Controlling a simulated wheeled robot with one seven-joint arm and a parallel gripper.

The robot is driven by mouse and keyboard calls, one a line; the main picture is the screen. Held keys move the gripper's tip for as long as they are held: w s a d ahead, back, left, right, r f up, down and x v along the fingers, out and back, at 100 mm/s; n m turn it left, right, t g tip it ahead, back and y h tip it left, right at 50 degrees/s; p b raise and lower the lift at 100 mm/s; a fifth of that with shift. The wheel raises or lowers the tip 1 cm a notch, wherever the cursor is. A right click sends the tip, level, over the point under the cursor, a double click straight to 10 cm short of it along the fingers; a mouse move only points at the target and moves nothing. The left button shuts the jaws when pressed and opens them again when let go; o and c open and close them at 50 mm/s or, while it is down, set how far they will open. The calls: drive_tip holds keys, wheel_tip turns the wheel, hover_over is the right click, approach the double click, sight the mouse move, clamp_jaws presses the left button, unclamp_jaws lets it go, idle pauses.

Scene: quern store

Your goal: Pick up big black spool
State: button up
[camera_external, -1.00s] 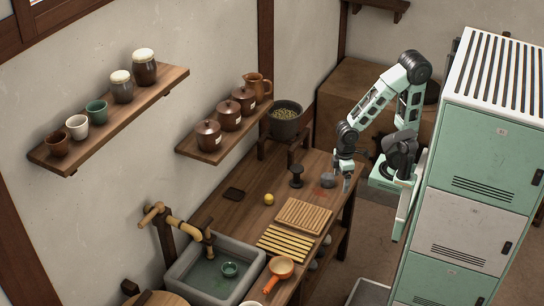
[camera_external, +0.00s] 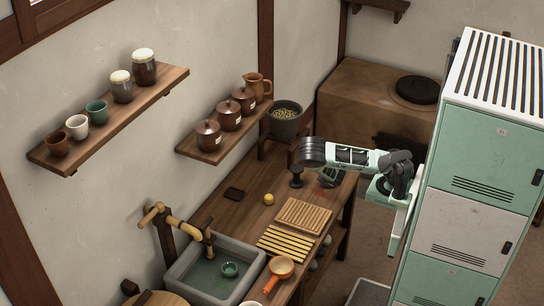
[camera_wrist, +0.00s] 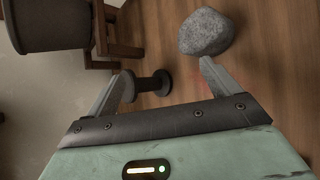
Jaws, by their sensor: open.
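The black spool (camera_external: 296,181) stands on the wooden counter, its upper part hidden by my arm in the external view. In the wrist view the spool (camera_wrist: 148,84) shows beyond my fingertips, nearer the left one, with its two round flanges and narrow middle. My gripper (camera_wrist: 165,76) is open and empty, with the fingers apart and pointing toward the counter. I cannot tell the exact gap to the spool.
A grey stone (camera_wrist: 207,32) lies close to my right finger. A dark pot (camera_external: 286,119) sits on a wooden stand (camera_wrist: 118,35). A yellow ball (camera_external: 269,199), slatted boards (camera_external: 304,215) and a sink (camera_external: 187,280) lie nearer the camera. A green-doored cabinet (camera_external: 484,150) stands at right.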

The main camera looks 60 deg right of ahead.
drive_tip(key=w+a+r+n+t+y+b, duration=0.1)
drive_tip(key=w+r+n+t+b, duration=0.15)
drive_tip(key=n+t, duration=0.4)
drive_tip(key=w+r+n+t+y+b, duration=0.1)
drive_tip(key=w+r+n+t+y, duration=0.2)
drive_tip(key=n, duration=0.7)
drive_tip(key=h+b, duration=0.1)
approach(294, 166)
drive_tip(key=w, duration=0.3)
drive_tip(key=shift+t, duration=0.25)
drive_tip(key=x, duration=0.4)
drive_tip(key=p+x, duration=0.1)
drive_tip(key=x, duration=0.2)
drive_tip(key=shift+s+d+f, duration=0.15)
drive_tip(key=shift+d+f, duration=0.15)
drive_tip(key=shift+d, duration=0.1)
drive_tip(key=shift+c, duration=0.2)
drive_tip(key=c, duration=1.4)
